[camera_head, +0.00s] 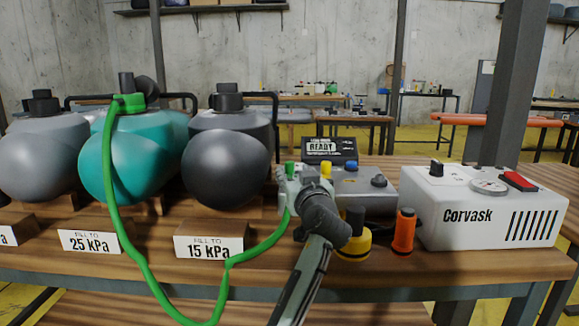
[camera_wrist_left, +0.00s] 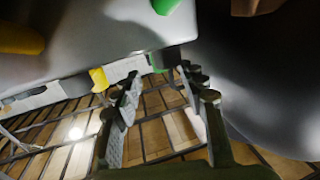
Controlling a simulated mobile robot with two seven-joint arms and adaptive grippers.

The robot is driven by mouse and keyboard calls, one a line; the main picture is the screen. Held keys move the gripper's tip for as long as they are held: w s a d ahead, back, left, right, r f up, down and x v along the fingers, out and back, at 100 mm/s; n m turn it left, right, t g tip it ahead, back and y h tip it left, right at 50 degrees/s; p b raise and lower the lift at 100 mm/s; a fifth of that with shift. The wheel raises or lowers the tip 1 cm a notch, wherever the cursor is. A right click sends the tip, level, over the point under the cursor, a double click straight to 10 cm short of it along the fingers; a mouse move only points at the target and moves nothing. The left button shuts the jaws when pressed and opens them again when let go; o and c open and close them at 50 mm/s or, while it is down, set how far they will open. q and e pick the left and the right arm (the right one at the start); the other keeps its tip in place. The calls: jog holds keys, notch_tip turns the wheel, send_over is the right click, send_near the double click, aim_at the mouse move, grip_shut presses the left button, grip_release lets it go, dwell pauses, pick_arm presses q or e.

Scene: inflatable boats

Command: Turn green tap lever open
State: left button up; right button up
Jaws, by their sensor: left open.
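The green tap lever (camera_head: 290,168) stands at the left end of a grey box (camera_head: 362,186) with a yellow lever (camera_head: 326,169) and a blue lever (camera_head: 350,165) beside it. My left gripper (camera_head: 292,187) is just in front of the box's left end and partly covers it. In the left wrist view a green part (camera_wrist_left: 166,4), apparently the lever, shows at the top edge, above and beyond the fingertips. My left gripper (camera_wrist_left: 163,82) is open there, with nothing visible between its fingers. A green fitting (camera_wrist_left: 158,62) lies close beyond the tips. My right gripper is not in view.
A green hose (camera_head: 112,210) runs from the teal tank (camera_head: 130,165) towards the box, passing close to my gripper. A dark tank (camera_head: 226,165) stands to the left. Yellow (camera_head: 354,243) and orange (camera_head: 403,232) items and a white Corvask unit (camera_head: 480,210) stand to the right.

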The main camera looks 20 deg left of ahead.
aim_at(290, 167)
pick_arm(q)
jog(key=x, duration=0.5)
jog(key=shift+w+a, duration=0.15)
jog(key=shift+w+a+f, duration=0.1)
jog(key=shift+w, duration=0.15)
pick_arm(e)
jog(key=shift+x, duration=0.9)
pick_arm(q)
jog(key=shift+c, duration=0.6)
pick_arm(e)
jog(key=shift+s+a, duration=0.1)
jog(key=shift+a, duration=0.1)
pick_arm(q)
grip_shut()
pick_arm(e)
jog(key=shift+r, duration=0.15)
